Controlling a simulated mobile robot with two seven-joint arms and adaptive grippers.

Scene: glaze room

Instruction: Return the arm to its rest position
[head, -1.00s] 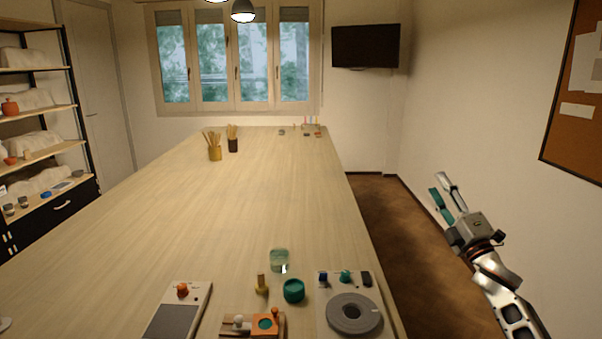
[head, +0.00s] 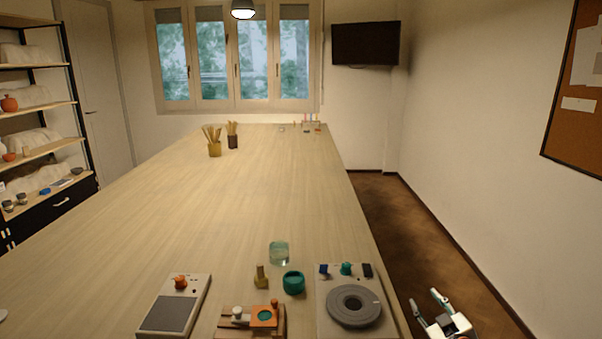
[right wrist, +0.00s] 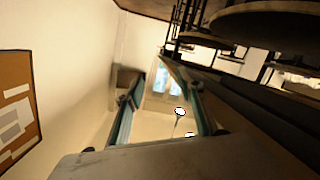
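My right gripper (head: 427,303) is low at the right of the head view, beside the table's right edge and over the brown floor. Its two fingers are spread apart with nothing between them. In the right wrist view the same two fingers (right wrist: 165,105) stand apart with only the room, the window and lamps behind them. Most of my right arm is below the bottom edge of the head view. My left gripper does not show in either view.
The long wooden table (head: 200,220) fills the middle. Stools (right wrist: 262,18) show in the right wrist view. Floor right of the table is clear.

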